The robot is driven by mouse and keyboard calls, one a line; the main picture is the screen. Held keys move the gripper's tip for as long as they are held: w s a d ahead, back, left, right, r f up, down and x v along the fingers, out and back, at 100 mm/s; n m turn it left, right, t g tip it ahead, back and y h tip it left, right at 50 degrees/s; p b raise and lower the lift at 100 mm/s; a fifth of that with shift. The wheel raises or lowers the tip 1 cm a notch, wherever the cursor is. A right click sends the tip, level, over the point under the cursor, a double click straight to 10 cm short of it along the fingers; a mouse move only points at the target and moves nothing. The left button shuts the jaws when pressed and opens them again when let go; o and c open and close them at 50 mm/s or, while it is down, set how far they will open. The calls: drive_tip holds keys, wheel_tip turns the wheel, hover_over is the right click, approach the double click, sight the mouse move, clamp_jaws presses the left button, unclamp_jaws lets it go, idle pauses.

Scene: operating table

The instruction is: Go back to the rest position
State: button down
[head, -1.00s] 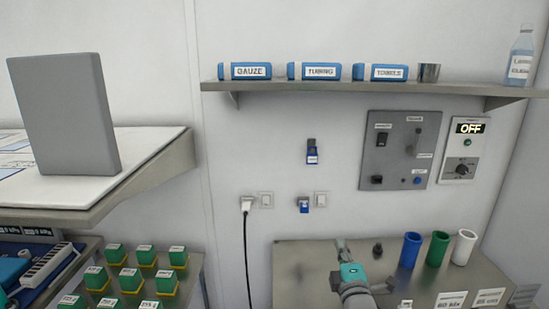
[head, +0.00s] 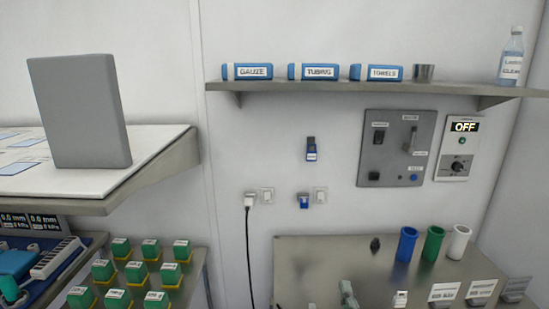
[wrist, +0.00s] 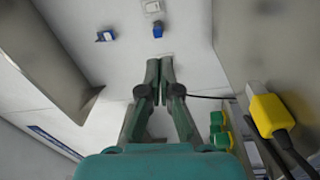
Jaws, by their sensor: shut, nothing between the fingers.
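My gripper (wrist: 160,70) shows in the wrist view with its two green-grey fingers together and nothing between them. The fingers point toward the pale wall and stand apart from the blue items. In the head view only a small green-grey part of my gripper (head: 347,293) shows at the bottom edge, in front of the steel table (head: 310,262). The rest of my arm is out of that view.
A shelf (head: 300,88) with labelled blue packs runs along the wall. Blue, green and white cups (head: 407,244) stand on the steel table. Green blocks (head: 150,248) sit at lower left. A black cable (head: 248,260) hangs from a wall socket.

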drive_tip(key=s+f+m+g, duration=0.1)
drive_tip(key=s+f+m, duration=0.1)
drive_tip(key=s+f, duration=0.5)
drive_tip(key=s+f+m, duration=0.2)
drive_tip(key=s+m, duration=0.1)
drive_tip(key=s, duration=0.7)
drive_tip(key=s+f+m+g, duration=0.1)
drive_tip(key=s+f+m, duration=0.1)
drive_tip(key=s+f, duration=0.5)
drive_tip(key=s+r+m+g, duration=0.1)
drive_tip(key=s+r+m, duration=0.2)
drive_tip(key=s, duration=1)
drive_tip(key=s+r+m+g, duration=0.1)
drive_tip(key=s+r+m, duration=0.2)
drive_tip(key=s, duration=1)
drive_tip(key=m, duration=0.2)
drive_tip(key=shift+s+d+r+m, duration=0.25)
drive_tip(key=shift+d+r+m, duration=0.1)
drive_tip(key=shift+d+m, duration=0.05)
